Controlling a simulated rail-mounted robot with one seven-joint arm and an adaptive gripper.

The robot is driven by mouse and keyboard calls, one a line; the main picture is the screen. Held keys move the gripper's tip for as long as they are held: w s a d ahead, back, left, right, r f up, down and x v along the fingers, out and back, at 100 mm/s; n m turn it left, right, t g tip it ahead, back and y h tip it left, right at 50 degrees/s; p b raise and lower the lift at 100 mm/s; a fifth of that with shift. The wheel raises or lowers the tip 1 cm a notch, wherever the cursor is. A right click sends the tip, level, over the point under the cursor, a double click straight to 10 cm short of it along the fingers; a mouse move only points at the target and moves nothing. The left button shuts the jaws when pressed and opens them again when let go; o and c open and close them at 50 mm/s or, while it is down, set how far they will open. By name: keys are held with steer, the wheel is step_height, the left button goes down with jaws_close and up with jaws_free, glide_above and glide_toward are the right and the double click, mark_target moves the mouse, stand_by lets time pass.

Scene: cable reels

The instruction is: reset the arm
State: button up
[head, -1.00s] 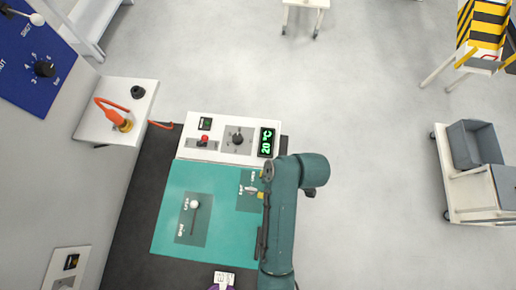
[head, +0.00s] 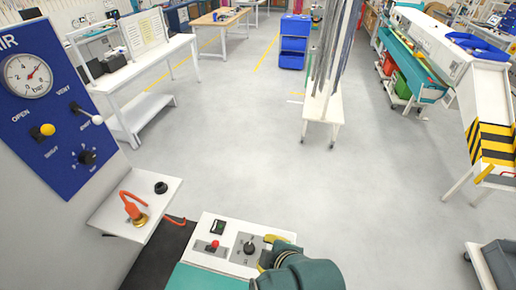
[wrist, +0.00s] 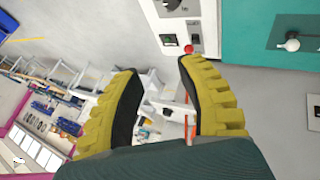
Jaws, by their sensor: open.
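My gripper (wrist: 158,70) is open and empty in the wrist view, its two yellow ridged fingers apart with dark inner pads. In the head view the yellow fingers (head: 272,243) show in part at the right edge of the white control panel (head: 216,261); my teal arm hides the rest. The panel carries a red-knobbed lever (head: 214,244) and a black knob (head: 249,248). I cannot tell from the head view whether the fingers touch the panel. In the wrist view the panel (wrist: 209,25) lies beyond the right finger, apart from it.
A blue panel (head: 60,110) with a gauge and levers stands at the left. A white shelf (head: 160,205) below it holds an orange-handled item (head: 134,208). A teal surface (head: 205,279) lies in front of the control panel. The grey floor (head: 260,130) beyond is largely clear.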

steer(key=w+r+m+t, duration=0.4)
steer(key=r+t, duration=0.2)
steer(key=r, duration=0.8)
steer(key=s+d+r+m+t+h, duration=0.1)
steer(key=s+r+m+t, duration=0.1)
steer(key=r, duration=0.5)
steer(key=s+d+r+m+t+h, duration=0.1)
steer(key=s+r+m+t, duration=0.2)
steer(key=r, duration=0.5)
steer(key=s+d+r+m+t+h, duration=0.2)
steer(key=s+r+m+t, duration=0.1)
steer(key=r+m, duration=0.3)
steer(key=shift+r+m+t, duration=0.3)
steer(key=shift+r+t, duration=0.6)
steer(key=shift+s, duration=0.1)
